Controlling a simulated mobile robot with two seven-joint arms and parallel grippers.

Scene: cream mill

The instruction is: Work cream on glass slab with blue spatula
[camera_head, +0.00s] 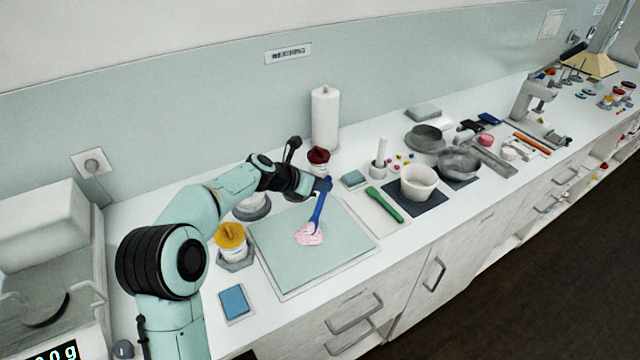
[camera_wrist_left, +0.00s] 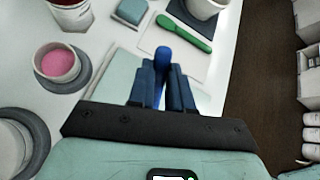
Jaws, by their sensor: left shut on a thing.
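The glass slab (camera_head: 275,259) is a pale green square plate on the counter. A smear of pink cream (camera_head: 309,234) lies on it, right of its middle. The blue spatula (camera_head: 318,213) stands tilted, its lower end at the cream. My left gripper (camera_head: 325,185) is shut on its upper end, above the slab's far right part. In the left wrist view the blue spatula (camera_wrist_left: 163,56) shows between the two fingers of my left gripper (camera_wrist_left: 162,85). The cream is hidden there. My right gripper is not in view.
A green spatula (camera_head: 384,204) lies right of the slab, beside a white bowl (camera_head: 418,182). A yellow-topped jar (camera_head: 232,239) stands to the left and a red-topped jar (camera_head: 318,161) behind. A blue pad (camera_head: 235,301) lies near the front edge. A paper roll (camera_head: 325,118) stands against the wall.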

